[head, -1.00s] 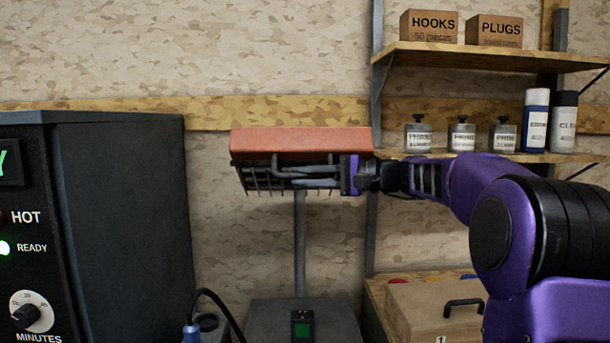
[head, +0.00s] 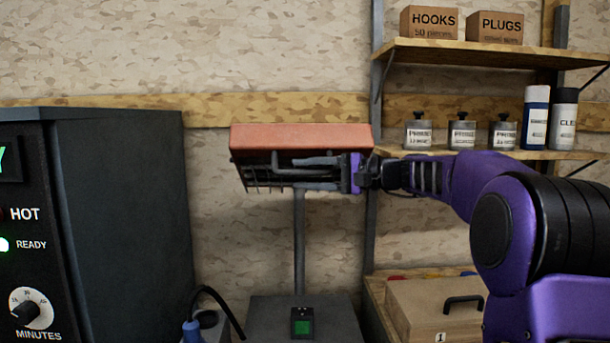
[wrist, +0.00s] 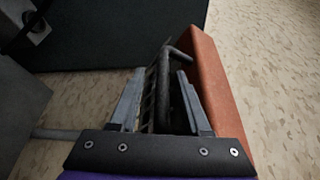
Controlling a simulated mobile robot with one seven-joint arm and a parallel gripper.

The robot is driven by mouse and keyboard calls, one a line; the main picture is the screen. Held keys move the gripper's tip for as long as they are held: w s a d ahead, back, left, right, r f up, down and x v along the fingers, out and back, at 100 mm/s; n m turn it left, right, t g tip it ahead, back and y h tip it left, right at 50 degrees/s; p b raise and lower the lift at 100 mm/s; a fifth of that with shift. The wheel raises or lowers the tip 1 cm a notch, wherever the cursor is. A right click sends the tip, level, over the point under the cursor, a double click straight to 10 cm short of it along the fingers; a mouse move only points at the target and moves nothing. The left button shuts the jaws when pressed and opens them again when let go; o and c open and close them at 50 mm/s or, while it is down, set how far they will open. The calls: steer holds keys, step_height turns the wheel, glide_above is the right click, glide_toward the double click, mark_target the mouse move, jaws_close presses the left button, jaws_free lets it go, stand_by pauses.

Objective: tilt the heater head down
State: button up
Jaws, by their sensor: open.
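The heater head (head: 300,138) is a red-orange housing with a dark wire guard (head: 255,180) below, on a grey post (head: 299,240). It is tilted, its front face towards me. A dark bar handle (head: 276,162) stands out from its front. My gripper (head: 297,173) reaches in from the right with its jaws open, one finger above and one below the bar. In the wrist view the handle (wrist: 163,85) lies between the two spread fingers of my gripper (wrist: 158,90), with the red housing (wrist: 212,85) beside the right finger. Contact is hard to tell.
A dark oven-like cabinet (head: 120,200) with a dial stands at the left. Shelves with boxes (head: 430,20) and bottles (head: 536,118) are on the wall at right. A lidded case (head: 435,310) sits below my arm. A green-lit switch (head: 302,322) is on the heater's base (head: 262,312).

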steer(key=p+v, duration=0.1)
steer(key=v, duration=1.6)
